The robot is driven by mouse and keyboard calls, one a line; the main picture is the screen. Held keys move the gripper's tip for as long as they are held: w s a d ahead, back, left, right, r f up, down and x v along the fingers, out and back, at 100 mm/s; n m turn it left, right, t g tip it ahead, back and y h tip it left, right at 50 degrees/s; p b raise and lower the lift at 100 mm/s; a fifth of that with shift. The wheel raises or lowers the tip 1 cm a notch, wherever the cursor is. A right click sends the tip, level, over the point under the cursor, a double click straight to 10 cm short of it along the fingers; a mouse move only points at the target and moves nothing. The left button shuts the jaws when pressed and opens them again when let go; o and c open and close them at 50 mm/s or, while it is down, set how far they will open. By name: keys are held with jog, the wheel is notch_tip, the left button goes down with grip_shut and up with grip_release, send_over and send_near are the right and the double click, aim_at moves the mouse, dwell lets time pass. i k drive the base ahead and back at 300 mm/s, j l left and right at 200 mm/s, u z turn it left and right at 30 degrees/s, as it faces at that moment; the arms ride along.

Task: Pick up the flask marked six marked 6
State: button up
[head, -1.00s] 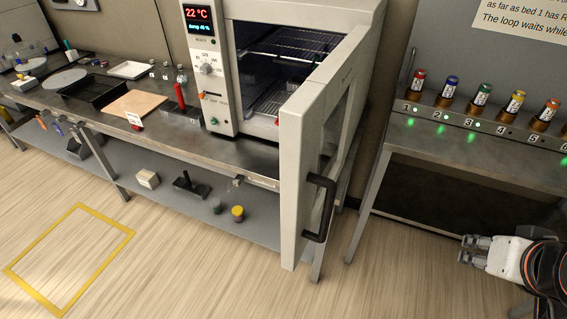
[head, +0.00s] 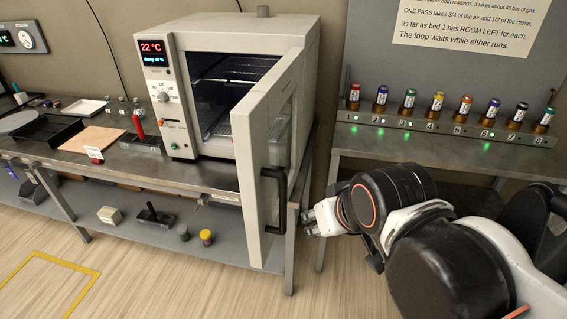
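A row of brown bottles with coloured tops stands in a numbered rack (head: 444,128) on the right bench. The bottle with a purple-blue top (head: 491,109) stands upright above the number 6. Small clear flasks (head: 123,106) with dark stoppers stand at the back of the left bench; their marks are too small to read. My gripper (head: 305,225) is low in front of the gap between the benches, right of the open oven door, and well away from the bottles and flasks. Its two fingers look apart, with nothing seen between them.
The open oven door (head: 262,165) with its black handle (head: 275,200) juts out close left of my gripper. The left bench holds a red-handled item (head: 138,128), a tan board (head: 93,139) and a black tray (head: 48,131). The floor in front (head: 190,285) is clear.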

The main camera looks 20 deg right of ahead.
aim_at(139, 111)
jog(key=i+j+u, duration=0.1)
jog(key=j+u, duration=0.3)
jog(key=i+j+u, duration=0.1)
jog(key=j+u, duration=0.15)
jog(key=u, duration=0.15)
jog(key=i+j+u, duration=0.15)
jog(key=u, duration=0.25)
jog(key=i+j+u, duration=0.25)
jog(key=u, duration=0.2)
jog(key=i+j+z, duration=0.1)
jog(key=i, duration=0.25)
jog(key=i+j+z, duration=0.1)
jog(key=i, duration=0.25)
jog(key=i+l+z, duration=0.15)
jog(key=z, duration=0.25)
jog(key=i+z, duration=1)
jog(key=z, duration=0.2)
jog(key=i+l+z, duration=0.1)
jog(key=i, duration=0.45)
